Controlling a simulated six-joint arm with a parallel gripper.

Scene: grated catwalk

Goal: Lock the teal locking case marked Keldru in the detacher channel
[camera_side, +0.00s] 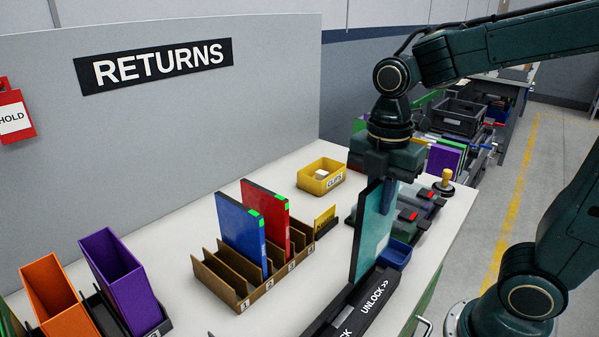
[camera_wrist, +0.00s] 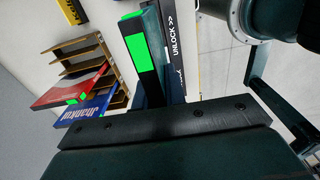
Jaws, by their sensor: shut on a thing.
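My gripper (camera_side: 383,182) is shut on the top of the teal case (camera_side: 371,235), which stands upright below it. No name can be read on the case. In the wrist view the case's dark narrow edge (camera_wrist: 147,80) carries a bright green patch (camera_wrist: 137,42). The black detacher channel (camera_side: 368,303) lies along the bench's front edge, marked UNLOCK >> and, partly cut off, LOCK. It also shows in the wrist view (camera_wrist: 174,60). The case's lower edge meets the channel; how deep it sits is hidden.
A brown slotted rack (camera_side: 222,283) holds a blue case (camera_side: 240,232) and a red case (camera_side: 266,215), both with green patches. A yellow bin (camera_side: 321,177), a small blue tray (camera_side: 397,255) and purple and orange holders (camera_side: 116,270) stand around. White bench lies clear behind the rack.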

